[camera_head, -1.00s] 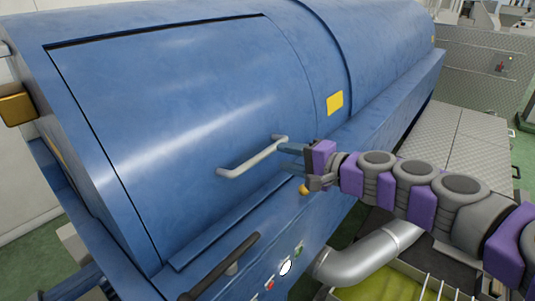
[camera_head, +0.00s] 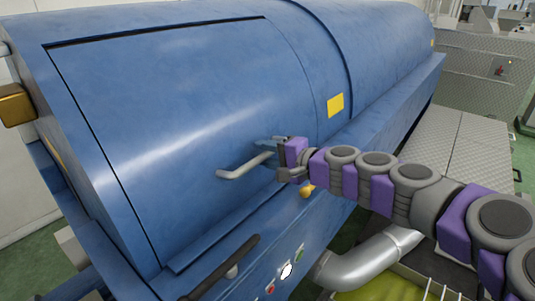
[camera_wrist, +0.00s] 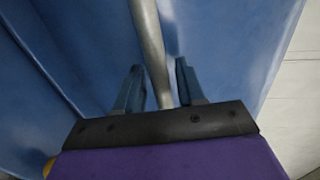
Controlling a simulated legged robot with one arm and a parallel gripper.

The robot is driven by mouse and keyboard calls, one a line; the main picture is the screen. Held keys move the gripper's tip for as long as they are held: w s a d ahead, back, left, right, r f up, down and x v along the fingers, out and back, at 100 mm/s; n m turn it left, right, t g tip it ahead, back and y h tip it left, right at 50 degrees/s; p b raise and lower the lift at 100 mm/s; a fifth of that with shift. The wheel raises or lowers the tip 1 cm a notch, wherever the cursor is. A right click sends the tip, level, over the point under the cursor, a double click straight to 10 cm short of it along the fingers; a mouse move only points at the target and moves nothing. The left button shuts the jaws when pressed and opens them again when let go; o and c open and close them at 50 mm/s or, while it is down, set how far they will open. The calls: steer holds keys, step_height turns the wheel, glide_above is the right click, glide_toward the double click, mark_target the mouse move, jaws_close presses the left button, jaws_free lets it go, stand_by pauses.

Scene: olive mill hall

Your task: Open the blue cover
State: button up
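The blue cover (camera_head: 190,110) is a large curved panel on the blue machine, and it lies flush in its frame. A grey bar handle (camera_head: 240,169) is fixed near its lower right edge. My gripper (camera_head: 265,150) is at the right end of this handle. In the wrist view, the handle (camera_wrist: 150,45) runs down between the two blue fingers of my gripper (camera_wrist: 156,80). The fingers stand apart, with a gap on either side of the bar. In the head view, the gripper hides the handle's right end.
A dark lever (camera_head: 222,270) and several buttons (camera_head: 286,271) are on the machine's front below the cover. A yellow knob (camera_head: 306,191) sits under my gripper. A grey pipe (camera_head: 370,258) and a metal walkway (camera_head: 455,140) are at the right.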

jaws_close()
steer(key=shift+f, duration=0.1)
stand_by(0.4)
